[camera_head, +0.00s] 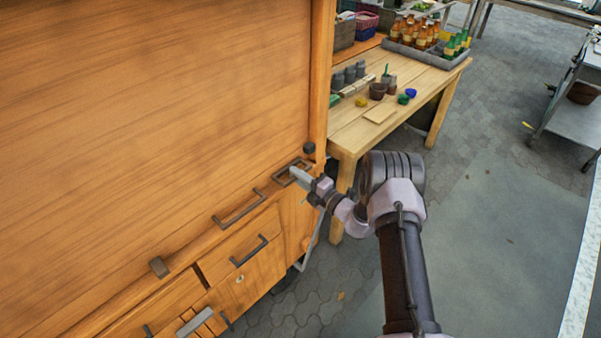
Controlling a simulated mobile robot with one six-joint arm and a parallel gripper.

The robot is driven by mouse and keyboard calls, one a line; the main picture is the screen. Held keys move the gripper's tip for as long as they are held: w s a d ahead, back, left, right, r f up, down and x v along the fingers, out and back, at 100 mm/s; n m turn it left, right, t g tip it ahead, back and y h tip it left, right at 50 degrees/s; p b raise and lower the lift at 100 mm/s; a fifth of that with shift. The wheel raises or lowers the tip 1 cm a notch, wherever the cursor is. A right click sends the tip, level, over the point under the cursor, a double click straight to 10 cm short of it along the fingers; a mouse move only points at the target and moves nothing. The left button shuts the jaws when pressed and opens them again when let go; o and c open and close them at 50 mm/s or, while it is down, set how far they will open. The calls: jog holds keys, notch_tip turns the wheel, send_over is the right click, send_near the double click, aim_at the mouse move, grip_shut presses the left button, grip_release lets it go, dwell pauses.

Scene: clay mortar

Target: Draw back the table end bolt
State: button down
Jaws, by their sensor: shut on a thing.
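A dark metal loop (281,181) sits on the wooden cabinet's ledge, at the end nearest the workbench. I take it as the table end bolt, though its details are too small to make out. My gripper (295,173) reaches it from the right and is shut on it. The pale fingers cover part of the loop, so the exact grip point is hidden. A small dark block (309,148) stands just above the loop, by the cabinet's corner post.
The large wooden panel (150,110) fills the left. The workbench (350,130) with pots and bottles stands close behind my arm.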

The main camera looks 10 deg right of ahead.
jog(key=shift+s+a+f, duration=0.1)
jog(key=shift+a, duration=0.05)
jog(key=c, duration=1.4)
grip_release()
jog(key=shift+a, duration=0.1)
jog(key=shift+o, duration=0.2)
jog(key=p+v, duration=0.3)
jog(key=v, duration=1.4)
jog(key=shift+s+d+p, duration=0.2)
jog(key=shift+p, duration=0.2)
